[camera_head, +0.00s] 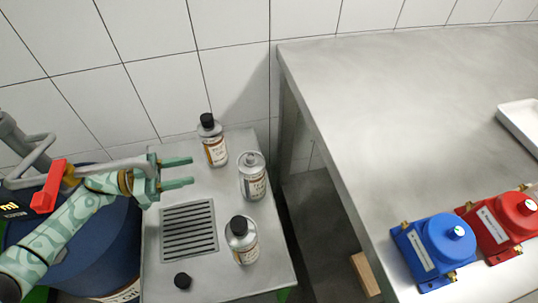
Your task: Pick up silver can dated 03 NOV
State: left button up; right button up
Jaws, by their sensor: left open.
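Three silver cans stand upright on the small steel table (165,250). The back can (215,153) has a black cap and a pale label. The middle can (252,183) has a bare grey top. The front can (243,247) has a dark cap. Their labels are too small to read, so I cannot tell which is dated 03 NOV. My left gripper (191,172) is open and empty, its green fingers pointing right, left of the back and middle cans and apart from them. My right gripper is out of view.
A blue drum (100,250) stands left. A larger steel bench (400,110) at right holds a blue pump (436,248), a red pump (497,222) and a white tray (520,128).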

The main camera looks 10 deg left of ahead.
pick_arm(q)
jog(key=w+d, duration=0.1)
jog(key=b, duration=0.1)
send_near(246, 161)
jog(key=w+x, duration=0.1)
jog(key=x, duration=0.4)
jog(key=shift+d+r, duration=0.4)
jog(key=shift+d, duration=0.05)
jog(key=x, duration=0.1)
jog(key=b+x, duration=0.1)
jog(key=x, duration=0.2)
jog(key=shift+s+d+b, duration=0.2)
jog(key=shift+d+b, duration=0.15)
jog(key=shift+d, duration=0.25)
grip_shut()
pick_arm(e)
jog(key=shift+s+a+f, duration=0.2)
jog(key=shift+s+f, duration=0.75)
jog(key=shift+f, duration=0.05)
pick_arm(q)
jog(key=shift+f, duration=0.15)
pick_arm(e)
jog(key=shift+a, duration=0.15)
